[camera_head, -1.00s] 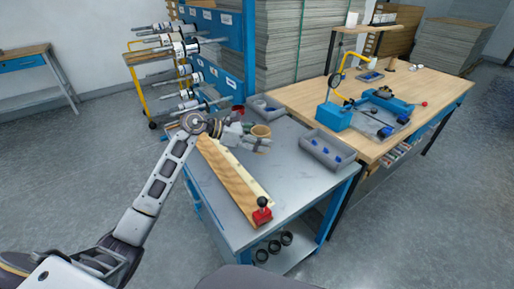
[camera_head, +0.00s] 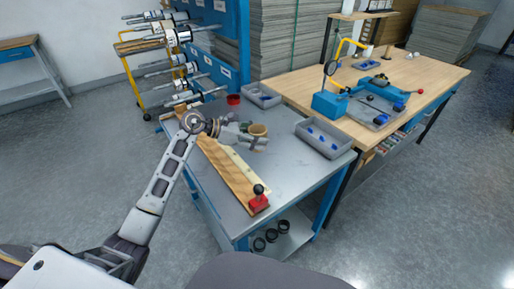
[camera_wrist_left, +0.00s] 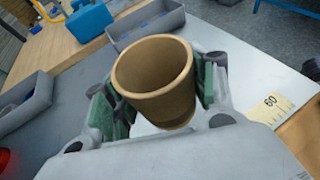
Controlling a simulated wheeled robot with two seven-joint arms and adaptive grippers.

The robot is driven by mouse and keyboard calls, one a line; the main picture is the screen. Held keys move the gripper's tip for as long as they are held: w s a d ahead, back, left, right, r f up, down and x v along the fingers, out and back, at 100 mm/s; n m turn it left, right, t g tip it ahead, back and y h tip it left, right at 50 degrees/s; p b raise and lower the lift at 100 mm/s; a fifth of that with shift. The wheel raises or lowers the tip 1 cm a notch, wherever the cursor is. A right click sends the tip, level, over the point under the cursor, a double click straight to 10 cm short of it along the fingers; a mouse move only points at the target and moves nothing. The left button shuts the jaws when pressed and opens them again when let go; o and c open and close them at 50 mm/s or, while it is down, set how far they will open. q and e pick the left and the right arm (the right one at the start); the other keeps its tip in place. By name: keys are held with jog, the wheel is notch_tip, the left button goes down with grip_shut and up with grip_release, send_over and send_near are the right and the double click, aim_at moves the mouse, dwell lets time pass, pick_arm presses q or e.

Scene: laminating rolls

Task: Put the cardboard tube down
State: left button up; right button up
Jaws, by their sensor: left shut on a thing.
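The cardboard tube (camera_head: 258,130) is a short, hollow brown ring. My left gripper (camera_head: 250,139) is shut on it, above the grey top of the blue-framed table (camera_head: 290,165). In the left wrist view the tube (camera_wrist_left: 155,82) stands between the green-padded fingers (camera_wrist_left: 160,92), with its open end facing the camera. Its lower end is partly hidden, and I cannot tell whether it touches the table. My right gripper is in neither view.
A wooden board with a scale (camera_head: 225,165) and a red block with a black knob (camera_head: 259,200) lie beside the arm. Grey bins (camera_head: 325,139) (camera_head: 261,95) and a red ring (camera_head: 233,99) stand on the table. The table is clear between board and front bin.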

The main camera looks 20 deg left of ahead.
pick_arm(q)
jog(key=shift+f, duration=0.85)
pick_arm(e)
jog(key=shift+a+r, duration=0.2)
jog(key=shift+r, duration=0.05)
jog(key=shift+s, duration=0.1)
pick_arm(q)
jog(key=shift+f, duration=1.85)
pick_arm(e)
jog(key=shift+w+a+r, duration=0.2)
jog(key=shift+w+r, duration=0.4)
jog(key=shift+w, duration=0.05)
pick_arm(q)
jog(key=shift+f+b, duration=0.1)
jog(key=shift+b, duration=0.2)
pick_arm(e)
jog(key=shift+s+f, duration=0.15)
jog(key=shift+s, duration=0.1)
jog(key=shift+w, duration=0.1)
